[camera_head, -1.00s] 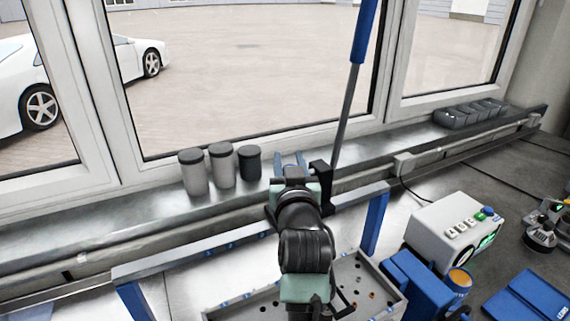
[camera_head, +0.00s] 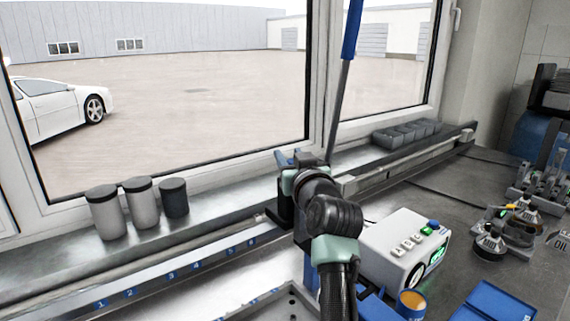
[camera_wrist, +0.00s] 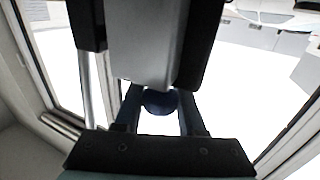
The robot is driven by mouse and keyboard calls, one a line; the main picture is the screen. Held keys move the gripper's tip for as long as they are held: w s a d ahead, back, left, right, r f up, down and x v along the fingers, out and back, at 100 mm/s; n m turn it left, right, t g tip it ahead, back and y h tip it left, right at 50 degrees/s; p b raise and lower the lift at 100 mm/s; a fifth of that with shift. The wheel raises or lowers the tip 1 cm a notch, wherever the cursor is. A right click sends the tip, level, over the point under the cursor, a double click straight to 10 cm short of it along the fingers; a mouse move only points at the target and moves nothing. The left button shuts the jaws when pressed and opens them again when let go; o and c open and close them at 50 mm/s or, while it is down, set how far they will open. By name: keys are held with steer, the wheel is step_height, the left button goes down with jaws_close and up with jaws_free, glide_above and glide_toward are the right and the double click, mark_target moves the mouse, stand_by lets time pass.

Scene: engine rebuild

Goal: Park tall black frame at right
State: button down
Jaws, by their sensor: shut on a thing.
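My gripper (camera_head: 288,157) is raised near the window sill, and its fingers also show in the wrist view (camera_wrist: 160,98). In the wrist view a grey and black upright piece of the frame (camera_wrist: 158,45) fills the top middle, with a dark blue round part between the fingers. A long grey rod with a blue grip (camera_head: 351,30) rises beside my gripper and leans slightly right. My arm hides the frame's lower end.
A white control box (camera_head: 402,250) stands right of my arm, with an orange-topped cup (camera_head: 411,302) and a blue case (camera_head: 490,302) in front. Three grey canisters (camera_head: 138,204) stand on the sill at left. A numbered rail (camera_head: 170,277) crosses the front. Grey bench right of the sill is partly clear.

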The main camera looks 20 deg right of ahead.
steer(key=shift+d+r, duration=0.15)
steer(key=shift+d, duration=0.05)
steer(key=c, duration=0.8)
jaws_free()
steer(key=shift+c, duration=0.2)
steer(key=o, duration=0.3)
steer(key=shift+d, duration=0.15)
steer(key=shift+o, duration=0.2)
steer(key=shift+s+a, duration=0.1)
steer(key=shift+a, duration=0.1)
steer(key=s+a+b, duration=0.2)
steer(key=s+b, duration=0.1)
steer(key=s, duration=0.9)
steer(key=shift+s+a, duration=0.2)
steer(key=shift+s, duration=0.05)
